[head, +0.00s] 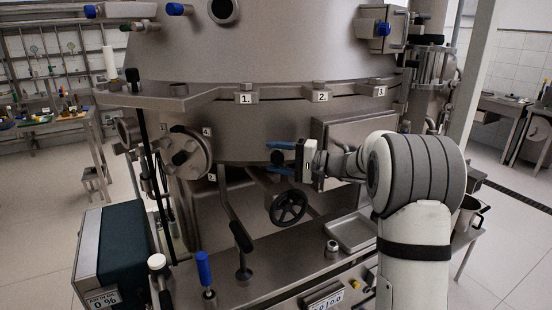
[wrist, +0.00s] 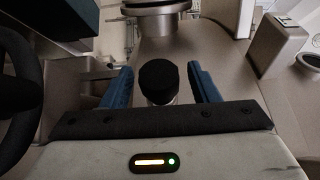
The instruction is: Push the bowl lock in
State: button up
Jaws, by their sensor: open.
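My gripper (head: 269,156) is open beside the lower body of the separator (head: 230,140), its two blue fingers pointing left in the head view. In the wrist view my gripper (wrist: 159,68) has a round black knob (wrist: 158,78) on a pale metal stem between its fingers. Gaps show on both sides of the knob, so the fingers do not grip it. A dark round end, apparently the same knob (head: 278,157), shows between the fingers in the head view. No label shows whether this knob is the bowl lock, and its far end is hidden.
A black handwheel (head: 288,207) sits just below my gripper; a dark rim at left in the wrist view (wrist: 22,100) appears to be it. A black-handled lever (head: 241,237) and a blue-handled lever (head: 203,268) stand in front. A metal tray (head: 352,233) lies lower right.

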jog(key=b+v, duration=0.1)
jog(key=v, duration=0.7)
jog(key=shift+a, duration=0.1)
